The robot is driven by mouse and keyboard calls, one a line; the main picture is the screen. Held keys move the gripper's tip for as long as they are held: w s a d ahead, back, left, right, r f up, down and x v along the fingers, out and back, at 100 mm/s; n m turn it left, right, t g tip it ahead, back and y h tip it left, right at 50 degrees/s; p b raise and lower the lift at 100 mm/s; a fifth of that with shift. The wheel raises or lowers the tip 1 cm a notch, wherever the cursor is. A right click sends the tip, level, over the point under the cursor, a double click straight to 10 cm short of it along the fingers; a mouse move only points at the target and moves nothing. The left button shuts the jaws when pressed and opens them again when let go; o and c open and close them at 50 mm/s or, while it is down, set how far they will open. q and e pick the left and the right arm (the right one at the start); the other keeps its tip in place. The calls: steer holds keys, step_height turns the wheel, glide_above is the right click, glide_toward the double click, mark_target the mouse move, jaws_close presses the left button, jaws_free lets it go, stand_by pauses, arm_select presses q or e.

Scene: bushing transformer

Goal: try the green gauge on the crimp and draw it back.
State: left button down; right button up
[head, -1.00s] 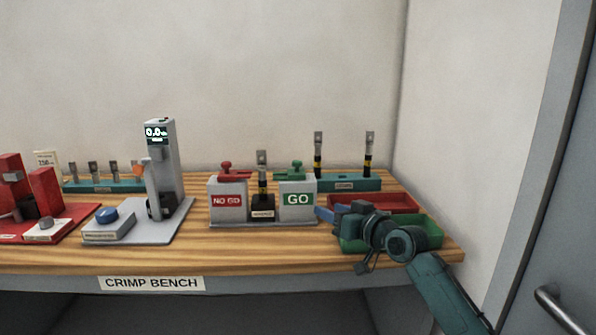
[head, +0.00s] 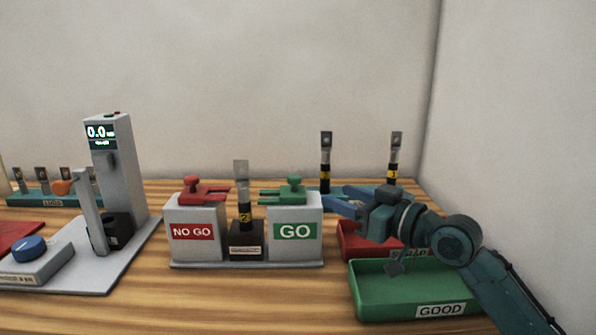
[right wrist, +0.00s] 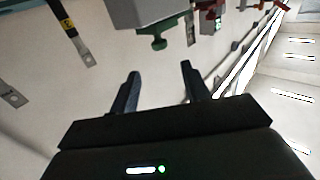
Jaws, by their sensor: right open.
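The green gauge (head: 291,190), with a knob on top and two prongs pointing left, lies on the grey GO block (head: 295,214). The crimp (head: 243,205), an upright lug with a black and yellow band, stands in a black holder (head: 246,246) between the NO GO and GO blocks. The gauge's prongs are apart from it. My right gripper (head: 333,202) is open and empty, just right of the gauge, fingers pointing left. In the right wrist view the gauge's green knob (right wrist: 158,43) shows beyond the open fingers (right wrist: 160,70). My left gripper is out of view.
The red gauge (head: 202,188) lies on the NO GO block (head: 193,232). A red tray (head: 352,245) and a green GOOD tray (head: 385,305) sit below my right arm. A display stand (head: 117,180) is at left.

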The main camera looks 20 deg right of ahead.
mark_target(299, 180)
steer(key=p+x, duration=0.2)
steer(key=x, duration=1.1)
steer(key=shift+w, duration=0.1)
steer(key=shift+c, duration=0.6)
jaws_close()
